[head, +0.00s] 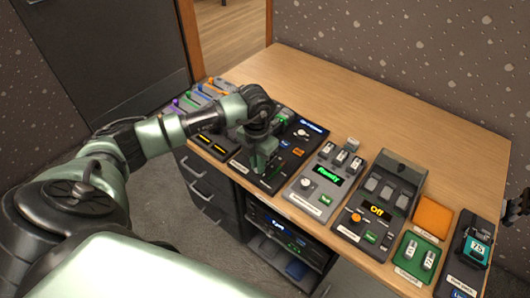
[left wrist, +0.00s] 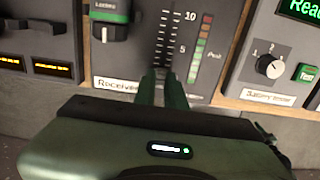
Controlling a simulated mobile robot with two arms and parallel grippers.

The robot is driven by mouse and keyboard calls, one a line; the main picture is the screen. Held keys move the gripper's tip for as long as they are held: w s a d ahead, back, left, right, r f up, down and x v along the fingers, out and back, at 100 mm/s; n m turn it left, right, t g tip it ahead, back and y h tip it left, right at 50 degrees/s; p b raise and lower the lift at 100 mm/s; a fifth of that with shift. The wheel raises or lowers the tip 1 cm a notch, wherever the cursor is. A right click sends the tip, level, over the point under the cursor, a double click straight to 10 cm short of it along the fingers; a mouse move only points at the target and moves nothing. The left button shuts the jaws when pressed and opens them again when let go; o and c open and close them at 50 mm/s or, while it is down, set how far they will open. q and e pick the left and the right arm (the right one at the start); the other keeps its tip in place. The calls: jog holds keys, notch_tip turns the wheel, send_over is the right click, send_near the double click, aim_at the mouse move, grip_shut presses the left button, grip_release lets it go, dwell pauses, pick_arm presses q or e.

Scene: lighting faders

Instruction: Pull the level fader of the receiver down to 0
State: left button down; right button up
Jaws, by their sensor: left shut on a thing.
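The receiver panel (head: 289,157) is a dark unit on the desk's front part, labelled "Receiver" in the left wrist view (left wrist: 118,84). Its level scale (left wrist: 171,36) shows 10 at the top and 5 in the middle. My left gripper (head: 262,160) is over the front part of this panel. In the left wrist view its fingers (left wrist: 165,82) are close together at the scale's lower end, below the 5 mark. It is shut on the level fader's cap, which the fingers hide. The exact reading is hidden too.
A grey unit with a green display (head: 325,180) stands just right of the receiver, then one reading "Off" (head: 376,210). A knob with a green base (left wrist: 108,12) is left of the scale. Coloured faders (head: 190,100) are further left. The desk's back (head: 400,90) is clear.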

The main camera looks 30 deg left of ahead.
pick_arm(q)
jog(key=shift+s, duration=0.1)
jog(key=c, duration=1.5)
grip_release()
jog(key=shift+s, duration=0.2)
jog(key=shift+o, duration=0.2)
jog(key=shift+w+r, duration=0.1)
jog(key=shift+r, duration=0.05)
jog(key=shift+r, duration=0.35)
notch_tip(320, 180, up, 7)
jog(key=shift+f+b, duration=0.1)
jog(key=shift+b, duration=0.45)
